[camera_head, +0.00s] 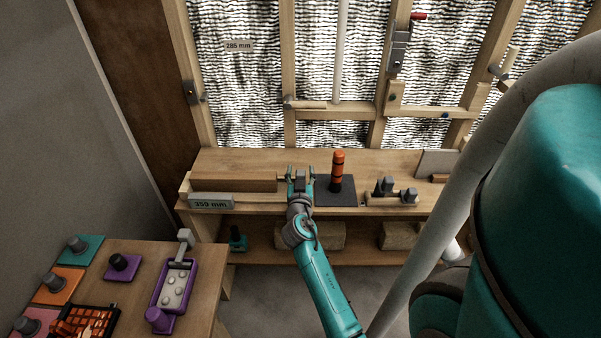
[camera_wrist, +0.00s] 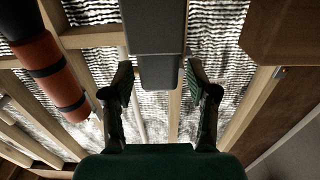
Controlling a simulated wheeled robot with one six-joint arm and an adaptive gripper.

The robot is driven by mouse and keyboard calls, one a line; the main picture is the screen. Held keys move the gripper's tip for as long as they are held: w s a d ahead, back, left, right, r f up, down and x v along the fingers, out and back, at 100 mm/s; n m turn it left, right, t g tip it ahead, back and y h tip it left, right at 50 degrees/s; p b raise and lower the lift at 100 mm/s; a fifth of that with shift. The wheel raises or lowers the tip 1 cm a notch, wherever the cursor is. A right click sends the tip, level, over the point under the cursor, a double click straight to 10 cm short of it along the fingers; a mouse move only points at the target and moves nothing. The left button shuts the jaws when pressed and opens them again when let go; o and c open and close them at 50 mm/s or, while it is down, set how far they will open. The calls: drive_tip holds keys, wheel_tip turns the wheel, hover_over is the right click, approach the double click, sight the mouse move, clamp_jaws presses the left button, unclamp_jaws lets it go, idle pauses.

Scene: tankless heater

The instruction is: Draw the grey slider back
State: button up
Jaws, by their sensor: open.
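The grey slider (camera_head: 300,182) is a dark grey block on the back workbench, at the right end of a long wooden block. In the wrist view the grey slider (camera_wrist: 158,66) hangs down from the top centre, with its near end between my fingers. My gripper (camera_head: 301,173) is over the workbench at the slider. In the wrist view my gripper (camera_wrist: 160,82) is open, with one finger on each side of the slider and a visible gap on both sides. I cannot tell how deep the slider sits between the fingers.
An orange-and-black cylinder (camera_head: 338,168) stands upright on a dark plate just right of my gripper. The wooden block (camera_head: 235,183) and a "350 mm" label (camera_head: 211,202) are to the left. Grey fittings (camera_head: 386,187) stand further right. A side table (camera_head: 130,265) with purple trays is at lower left.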

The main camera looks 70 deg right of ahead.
drive_tip(key=v, duration=1.1)
drive_tip(key=shift+s+a, duration=0.15)
drive_tip(key=shift+a, duration=0.2)
drive_tip(key=shift+f, duration=0.1)
drive_tip(key=s+a+f+n+t+y, duration=0.2)
drive_tip(key=a+f+n+y, duration=0.1)
drive_tip(key=a, duration=0.5)
drive_tip(key=s+a+f+n+t+y, duration=0.2)
drive_tip(key=a+n+y, duration=0.15)
drive_tip(key=a, duration=0.55)
drive_tip(key=s+a+f+n+t+y, duration=0.2)
drive_tip(key=a+f+n+y, duration=0.15)
drive_tip(key=a, duration=0.45)
drive_tip(key=s+a+r+n+t+y, duration=0.1)
drive_tip(key=s+a+r+y, duration=0.2)
drive_tip(key=s, duration=0.4)
drive_tip(key=s+a+r+n+t+y, duration=0.1)
drive_tip(key=s+a+r+n+y, duration=0.1)
drive_tip(key=s+a+r, duration=0.4)
drive_tip(key=shift+s+a+r+n+y, duration=0.3)
drive_tip(key=shift+s+a+y, duration=0.45)
drive_tip(key=shift+a, duration=0.35)
